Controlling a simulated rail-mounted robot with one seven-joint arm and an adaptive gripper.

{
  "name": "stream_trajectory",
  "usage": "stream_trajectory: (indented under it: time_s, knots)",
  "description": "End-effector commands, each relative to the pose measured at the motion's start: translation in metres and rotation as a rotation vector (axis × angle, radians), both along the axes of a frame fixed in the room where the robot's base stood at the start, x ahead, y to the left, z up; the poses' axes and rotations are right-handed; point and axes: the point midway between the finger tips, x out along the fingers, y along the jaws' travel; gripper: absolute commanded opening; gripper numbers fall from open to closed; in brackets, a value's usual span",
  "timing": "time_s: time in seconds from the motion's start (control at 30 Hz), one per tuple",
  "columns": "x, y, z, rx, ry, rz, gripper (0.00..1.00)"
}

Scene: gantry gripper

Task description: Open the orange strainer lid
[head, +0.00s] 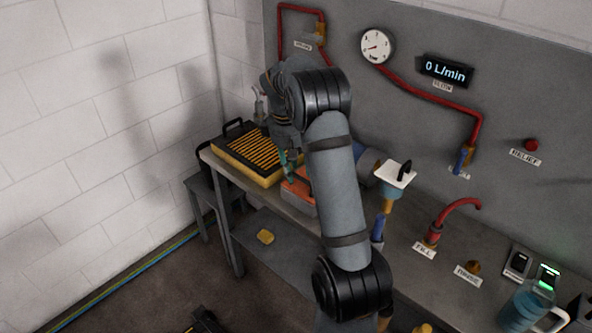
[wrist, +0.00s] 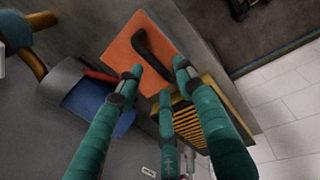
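In the head view the lid (head: 299,193) is partly hidden behind my arm. My gripper (wrist: 160,76) has teal fingers spread apart and nothing held between them. In the wrist view its fingertips lie over the lid's near part, around the near end of the handle. I cannot tell whether they touch it. In the head view my gripper (head: 290,160) is above the lid's far side. The lid looks closed.
A yellow-framed slatted box (head: 250,150) stands beside the lid at the bench's left end. A blue-ended cylinder (wrist: 95,105) lies on the lid's other side. The wall panel rises behind.

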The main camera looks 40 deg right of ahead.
Motion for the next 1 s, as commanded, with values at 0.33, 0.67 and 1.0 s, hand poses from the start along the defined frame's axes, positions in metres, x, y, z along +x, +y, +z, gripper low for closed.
stream_trajectory:
  time_s: [0.33, 0.67, 1.0]
  knots:
    - [0.0003, -0.0015, -0.0116, 0.001, 0.0, 0.001, 0.37]
    - [0.0004, -0.0015, -0.0113, 0.0, 0.0, 0.001, 0.23]
    - [0.0006, -0.0012, -0.0112, 0.001, -0.001, 0.001, 0.03]
